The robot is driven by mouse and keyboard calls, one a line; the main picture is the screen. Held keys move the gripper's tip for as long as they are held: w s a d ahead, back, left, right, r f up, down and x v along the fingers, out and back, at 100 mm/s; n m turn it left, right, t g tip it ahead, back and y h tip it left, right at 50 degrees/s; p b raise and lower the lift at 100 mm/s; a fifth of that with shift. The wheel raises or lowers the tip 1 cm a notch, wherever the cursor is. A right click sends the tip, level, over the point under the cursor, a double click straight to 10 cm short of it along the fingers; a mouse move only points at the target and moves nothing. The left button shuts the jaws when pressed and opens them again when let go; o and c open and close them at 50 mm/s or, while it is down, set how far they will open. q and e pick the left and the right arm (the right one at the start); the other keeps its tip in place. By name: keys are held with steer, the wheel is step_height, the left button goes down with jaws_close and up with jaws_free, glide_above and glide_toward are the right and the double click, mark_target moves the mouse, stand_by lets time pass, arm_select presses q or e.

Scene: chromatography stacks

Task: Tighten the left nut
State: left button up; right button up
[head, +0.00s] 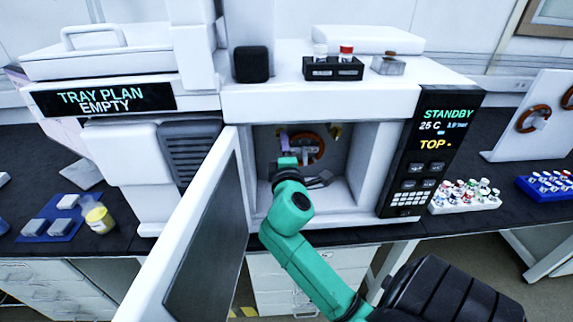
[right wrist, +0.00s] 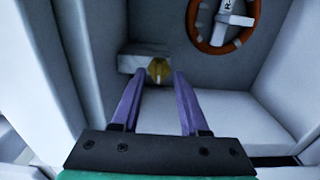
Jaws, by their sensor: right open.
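The left nut is a small brass-coloured nut (right wrist: 158,70) at a pale block on the inner wall of the open oven. In the right wrist view it shows between the tips of my right gripper's purple fingers (right wrist: 158,78). The fingers stand apart on either side of it; I cannot tell whether they touch it. In the head view my right gripper (head: 286,145) is inside the oven, largely hidden by my green arm, and the left nut is not clearly visible. Another brass fitting (head: 335,131) shows farther right. My left gripper is not in view.
An orange-brown coil (head: 319,150) hangs inside the oven and also shows in the right wrist view (right wrist: 198,32). The oven door (head: 205,235) stands open at left. The control panel (head: 434,150) reads STANDBY, 25 C. A vial rack (head: 333,70) stands on top.

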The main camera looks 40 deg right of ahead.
steer(key=b+v, duration=0.1)
steer(key=v, duration=1.1)
steer(key=shift+s+a+b, duration=0.2)
steer(key=shift+s+b, duration=0.1)
steer(key=shift+b, duration=0.05)
